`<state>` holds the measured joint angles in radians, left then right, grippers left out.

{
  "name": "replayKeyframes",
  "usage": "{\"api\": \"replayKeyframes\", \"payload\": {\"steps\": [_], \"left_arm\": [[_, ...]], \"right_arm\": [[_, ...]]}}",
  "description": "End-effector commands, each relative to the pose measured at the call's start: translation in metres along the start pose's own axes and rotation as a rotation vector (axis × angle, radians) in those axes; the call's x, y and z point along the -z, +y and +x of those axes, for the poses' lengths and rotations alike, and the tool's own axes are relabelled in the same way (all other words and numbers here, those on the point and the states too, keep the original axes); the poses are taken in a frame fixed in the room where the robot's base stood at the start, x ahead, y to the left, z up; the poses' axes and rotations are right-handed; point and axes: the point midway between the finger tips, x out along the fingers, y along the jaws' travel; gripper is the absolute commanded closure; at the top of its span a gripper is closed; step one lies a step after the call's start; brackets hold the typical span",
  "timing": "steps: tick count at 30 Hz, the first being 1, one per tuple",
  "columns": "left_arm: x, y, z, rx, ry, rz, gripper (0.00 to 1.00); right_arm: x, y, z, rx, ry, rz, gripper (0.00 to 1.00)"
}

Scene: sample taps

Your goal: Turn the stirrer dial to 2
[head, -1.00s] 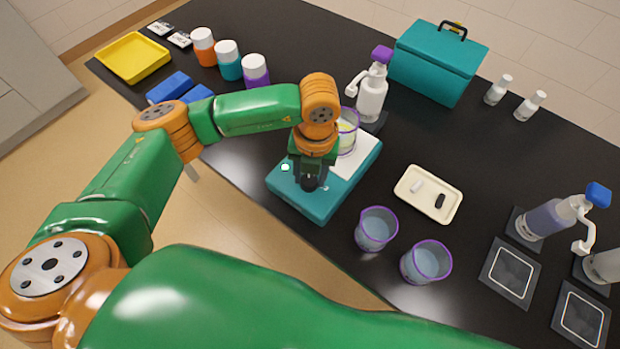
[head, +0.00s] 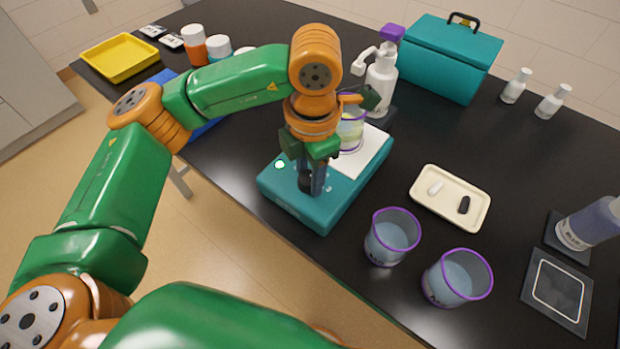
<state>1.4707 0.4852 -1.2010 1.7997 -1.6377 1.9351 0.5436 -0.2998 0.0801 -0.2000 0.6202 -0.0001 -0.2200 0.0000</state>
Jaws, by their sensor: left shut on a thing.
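The teal stirrer (head: 335,203) stands near the front edge of the black bench, with a white top plate (head: 372,152) and a small lit spot on its front left. My left gripper (head: 312,188) points down at the stirrer's front and is shut on the dark dial (head: 306,181). The fingers cover most of the dial, and I cannot read its setting. A purple-rimmed beaker (head: 350,132) with pale yellow liquid stands on the top plate, partly behind my wrist. My right gripper is not in view.
Two purple-rimmed beakers (head: 391,238) (head: 457,279) stand right of the stirrer, near a cream tray (head: 425,198) with a white and a black piece. A white pump bottle (head: 381,85) stands behind the stirrer. A teal case (head: 445,62) and a yellow tray (head: 118,58) are further back.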

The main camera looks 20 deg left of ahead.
Motion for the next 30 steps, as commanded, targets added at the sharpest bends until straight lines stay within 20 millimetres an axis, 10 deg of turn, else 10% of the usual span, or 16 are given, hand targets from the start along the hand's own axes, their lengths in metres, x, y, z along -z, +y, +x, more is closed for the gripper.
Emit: {"api": "replayKeyframes", "payload": {"steps": [29,30], "left_arm": [[0.0,0.001,-0.001,-0.002,-0.012,0.204,1.0],[0.0,0.001,-0.001,-0.002,-0.012,0.204,0.49]], "right_arm": [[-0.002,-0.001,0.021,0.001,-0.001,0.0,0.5],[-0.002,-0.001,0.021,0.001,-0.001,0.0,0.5]]}}
